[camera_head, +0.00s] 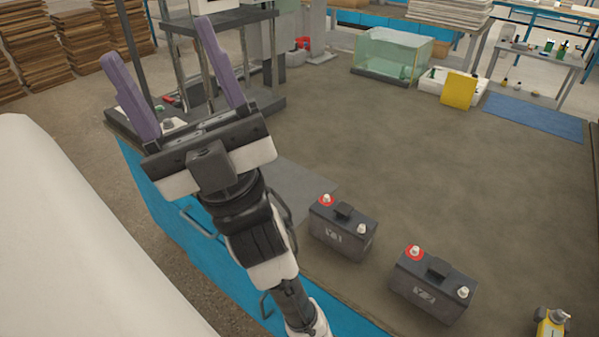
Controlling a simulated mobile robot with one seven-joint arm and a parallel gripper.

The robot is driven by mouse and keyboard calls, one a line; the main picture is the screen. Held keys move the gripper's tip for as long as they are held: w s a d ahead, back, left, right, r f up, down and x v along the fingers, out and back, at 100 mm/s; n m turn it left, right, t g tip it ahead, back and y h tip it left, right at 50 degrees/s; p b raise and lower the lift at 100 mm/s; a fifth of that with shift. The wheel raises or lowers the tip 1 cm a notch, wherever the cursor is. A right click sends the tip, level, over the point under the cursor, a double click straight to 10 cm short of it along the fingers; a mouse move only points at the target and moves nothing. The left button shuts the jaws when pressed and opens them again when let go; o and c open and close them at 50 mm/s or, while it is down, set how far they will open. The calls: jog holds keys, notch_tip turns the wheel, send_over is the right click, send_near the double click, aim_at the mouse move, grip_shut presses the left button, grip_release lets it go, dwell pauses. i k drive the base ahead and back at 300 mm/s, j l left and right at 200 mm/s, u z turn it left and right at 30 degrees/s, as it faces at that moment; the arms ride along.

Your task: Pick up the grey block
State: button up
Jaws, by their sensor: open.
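My gripper (158,38) is at the upper left, with its two purple fingers spread wide apart and nothing seen between them. Two dark grey, block-shaped batteries stand upright on the brown worktop, below and to the right of my gripper. The nearer-to-centre battery (338,236) has a red ring around one terminal. The other battery (425,292) stands to its lower right and looks alike. I cannot tell which of them, if either, is the grey block. A flat grey patch (303,188) lies beside my arm, partly hidden by it.
A dark frame with posts (266,118) stands behind my gripper. A glass tank (392,55), a white tray (440,92) with a yellow panel (458,91), and a blue mat (533,117) are at the back. A yellow item (551,323) is at the lower right. The worktop's middle (440,180) is clear.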

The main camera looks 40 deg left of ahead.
aim_at(349, 231)
jog(key=l+u, duration=0.35)
jog(key=l, duration=0.15)
jog(key=l+u, duration=0.4)
jog(key=i+l, duration=0.05)
jog(key=l, duration=0.05)
